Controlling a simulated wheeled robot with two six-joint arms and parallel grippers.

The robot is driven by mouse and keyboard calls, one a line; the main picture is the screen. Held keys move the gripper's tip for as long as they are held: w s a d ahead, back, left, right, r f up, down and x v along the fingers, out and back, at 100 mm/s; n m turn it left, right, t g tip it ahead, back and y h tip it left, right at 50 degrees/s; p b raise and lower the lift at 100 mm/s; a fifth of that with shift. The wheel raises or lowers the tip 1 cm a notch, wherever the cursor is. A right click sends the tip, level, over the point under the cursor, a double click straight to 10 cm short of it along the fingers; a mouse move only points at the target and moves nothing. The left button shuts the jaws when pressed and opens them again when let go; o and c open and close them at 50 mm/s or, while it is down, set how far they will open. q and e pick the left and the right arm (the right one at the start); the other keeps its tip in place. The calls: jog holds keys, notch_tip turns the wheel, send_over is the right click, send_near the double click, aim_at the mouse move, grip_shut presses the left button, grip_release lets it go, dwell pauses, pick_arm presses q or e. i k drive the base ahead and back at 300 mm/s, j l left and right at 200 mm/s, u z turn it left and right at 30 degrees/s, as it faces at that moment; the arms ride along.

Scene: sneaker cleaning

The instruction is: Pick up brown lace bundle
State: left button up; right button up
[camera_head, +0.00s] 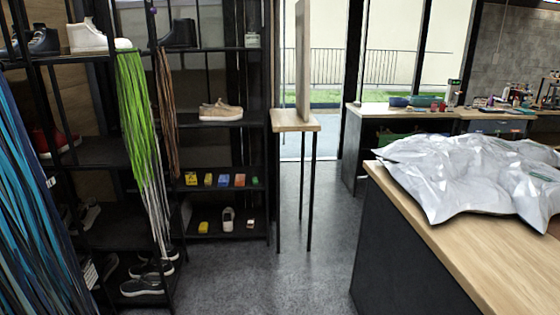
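The brown lace bundle (166,105) hangs straight down as long thin strands at the left of the head view, in front of the dark shelving. Its top is by the upper shelf near a dark shoe. It hangs to the right of a green lace bundle (137,110), with a gap between them lower down. Neither of my grippers is in view.
White laces (156,205) hang below the green ones, and blue laces (35,215) fill the left edge. Dark shelves hold several shoes, including a beige pair (221,110). A small wooden stand (296,121) and a workbench (455,265) with a silver bag (465,175) flank open floor (315,270).

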aim_at(250, 223)
jog(key=i, duration=1.95)
